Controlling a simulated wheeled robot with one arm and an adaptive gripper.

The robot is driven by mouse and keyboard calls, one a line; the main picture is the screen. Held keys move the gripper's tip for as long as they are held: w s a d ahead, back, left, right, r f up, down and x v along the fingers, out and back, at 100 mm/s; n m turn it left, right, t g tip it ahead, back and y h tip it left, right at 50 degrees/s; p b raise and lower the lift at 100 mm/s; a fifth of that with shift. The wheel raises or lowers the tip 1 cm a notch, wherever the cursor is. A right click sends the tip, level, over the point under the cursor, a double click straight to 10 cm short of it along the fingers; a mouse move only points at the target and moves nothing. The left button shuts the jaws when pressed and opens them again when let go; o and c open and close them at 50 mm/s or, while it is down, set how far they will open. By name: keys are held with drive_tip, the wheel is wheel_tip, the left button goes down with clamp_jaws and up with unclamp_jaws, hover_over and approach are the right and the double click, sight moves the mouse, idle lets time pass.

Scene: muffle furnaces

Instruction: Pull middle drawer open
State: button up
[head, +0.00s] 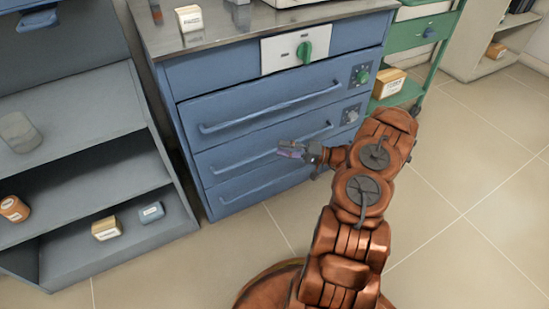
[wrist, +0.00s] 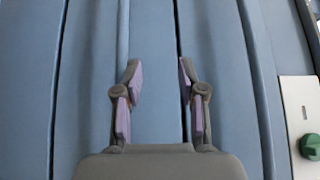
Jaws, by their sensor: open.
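The blue cabinet has stacked drawers with long bar handles. The middle drawer (head: 240,148) is closed, flush with the drawers above and below. Its handle (head: 238,162) runs across its front. My gripper (head: 287,149) is in front of this drawer, close to the right half of the handle; in the head view I cannot tell whether it touches. In the wrist view my open gripper (wrist: 158,75) faces the blue fronts sideways, with nothing visible gripped. A vertical bar, likely a handle, (wrist: 123,40) passes by the left fingertip; a dark seam lies by the right one.
A grey open shelf (head: 75,110) with small boxes stands to the left. A green cart (head: 410,35) with a box stands at the right. A green knob (head: 304,52) sits on the white panel above the drawers. The tiled floor at the right is clear.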

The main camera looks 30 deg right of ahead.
sight(275, 149)
drive_tip(key=s+d+f+m+t+h+b, duration=0.1)
drive_tip(key=d+f+t, duration=0.1)
drive_tip(key=d+f, duration=0.25)
drive_tip(key=shift+f+b+x, duration=0.15)
drive_tip(key=shift+b+x, duration=0.25)
drive_tip(key=shift+x, duration=0.9)
drive_tip(key=shift+f+b+x, duration=0.15)
drive_tip(key=shift+b+x, duration=0.25)
drive_tip(key=shift+x, duration=0.95)
drive_tip(key=shift+f+b+x, duration=0.2)
drive_tip(key=shift+b+x, duration=0.2)
drive_tip(key=shift+x, duration=0.9)
drive_tip(key=shift+a, duration=0.2)
clamp_jaws()
